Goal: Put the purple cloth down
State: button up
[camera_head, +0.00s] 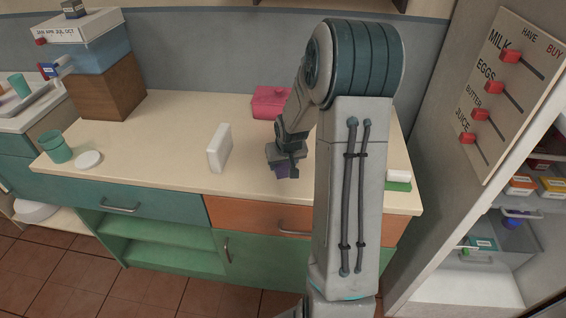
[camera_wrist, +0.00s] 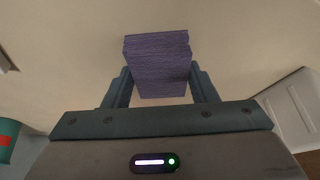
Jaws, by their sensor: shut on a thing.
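The purple cloth (camera_wrist: 158,62) is a folded, textured block between the two fingers of my gripper (camera_wrist: 160,90) in the wrist view. My gripper is shut on it. In the head view the cloth (camera_head: 282,171) shows as a small purple patch below my gripper (camera_head: 286,165), over the cream counter (camera_head: 185,175). My arm hides part of the counter to the right. I cannot tell whether the cloth touches the counter.
A white upright block (camera_head: 219,148) stands left of my gripper, and a pink container (camera_head: 270,101) stands behind it. A green cup (camera_head: 55,146) and a white lid (camera_head: 88,159) are at the left. A green-and-white sponge-like item (camera_head: 398,180) lies right of my arm. Front-middle counter is clear.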

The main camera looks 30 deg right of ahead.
jog(key=o, duration=0.9)
jog(key=shift+r+p, duration=0.3)
jog(key=d+v, duration=0.1)
jog(key=v, duration=1)
jog(key=s+a+r, duration=0.2)
jog(key=s+a, duration=0.3)
jog(key=s, duration=0.2)
jog(key=s+a+r+n+g, duration=0.1)
jog(key=s+a+r, duration=0.1)
jog(key=s+a, duration=0.3)
jog(key=s+a+r+n+y, duration=0.1)
jog(key=s+a+r, duration=0.1)
jog(key=s+a, duration=0.4)
jog(key=shift+s+r+g+p, duration=0.15)
jog(key=shift+s, duration=0.5)
jog(key=shift+s+r+g+p, duration=0.1)
jog(key=shift+s+g+p, duration=0.05)
jog(key=shift+s, duration=0.5)
